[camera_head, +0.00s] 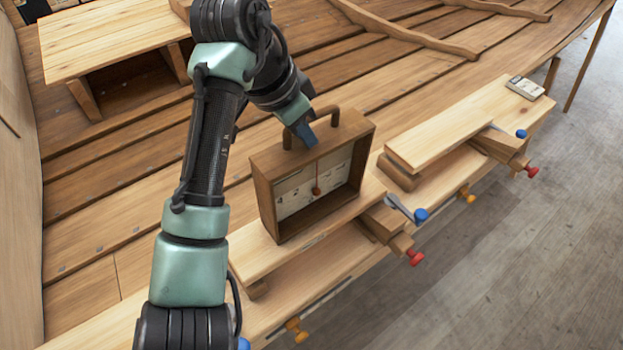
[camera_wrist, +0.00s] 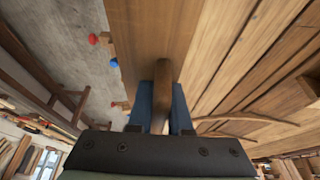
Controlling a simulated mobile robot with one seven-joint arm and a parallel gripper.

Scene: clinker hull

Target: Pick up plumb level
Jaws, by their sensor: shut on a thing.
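The plumb level (camera_head: 268,183) is a wooden box frame with an open front, a pale scale card inside, a small hanging bob and a wooden handle on top. It stands upright on a plank in the head view, apparently touching it; I cannot tell if there is a gap beneath. My gripper (camera_head: 305,132) is at the handle on its top. In the wrist view the blue fingers of my gripper (camera_wrist: 161,105) are on either side of the brown handle (camera_wrist: 162,90), shut on it. The level's wooden top (camera_wrist: 150,35) fills the middle of that view.
The plank (camera_head: 245,255) under the level runs along the hull edge. A raised board (camera_head: 450,125) lies to the right, with a small notebook-like item (camera_head: 525,87) beyond it. Clamps with a red knob (camera_head: 415,258) and blue knob (camera_head: 420,215) stick out. A wooden bench (camera_head: 110,45) stands at upper left.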

